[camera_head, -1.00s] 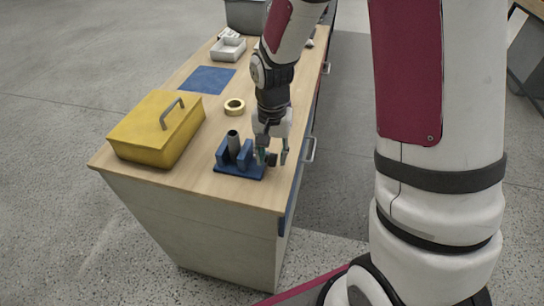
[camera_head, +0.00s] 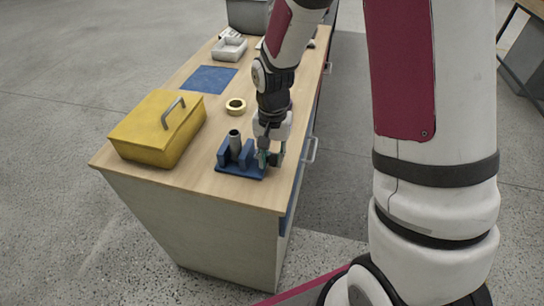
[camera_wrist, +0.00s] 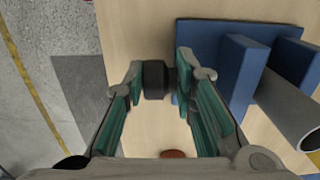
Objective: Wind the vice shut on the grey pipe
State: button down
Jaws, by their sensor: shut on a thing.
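The blue vice (camera_head: 241,171) sits near the front edge of the wooden bench. Its base and two upright jaws also show in the wrist view (camera_wrist: 240,75). The grey pipe (camera_head: 235,140) stands upright between the jaws; the wrist view shows its open end (camera_wrist: 300,125). I cannot tell whether both jaws touch it. A black knob (camera_wrist: 157,80) is at the vice's side, on the right in the head view. My gripper (camera_head: 270,159) is low beside the vice. In the wrist view its two green-padded fingers (camera_wrist: 164,80) are shut on the knob, one on each side.
A yellow box (camera_head: 158,130) with a handle stands left of the vice. A tape roll (camera_head: 236,105), a blue mat (camera_head: 207,79) and a white tray (camera_head: 230,49) lie farther back. The bench's right edge, with drawer handles (camera_head: 311,150), is close to my gripper.

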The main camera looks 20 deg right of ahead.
jog(key=shift+s+d, duration=0.2)
jog(key=shift+d, duration=0.15)
jog(key=g+y, duration=0.1)
jog(key=g, duration=0.1)
jog(key=shift+w+d+f+g+y+b, duration=0.1)
jog(key=shift+w+d+g+y+b, duration=0.1)
jog(key=shift+w+g+y+b, duration=0.15)
jog(key=g+y+b, duration=0.2)
jog(key=g, duration=0.1)
jog(key=shift+w+d+f, duration=0.15)
jog(key=shift+w+f, duration=0.05)
jog(key=g+y+b, duration=0.1)
jog(key=b, duration=0.1)
jog(key=g+y+b, duration=0.2)
jog(key=shift+w+d+f+g, duration=0.15)
jog(key=shift+w+g, duration=0.05)
jog(key=shift+g, duration=0.05)
jog(key=shift+g+y+b, duration=0.95)
jog(key=shift+g+b, duration=0.45)
jog(key=shift+b, duration=0.15)
jog(key=c, duration=1.5)
grip_release()
jog(key=shift+d, duration=0.1)
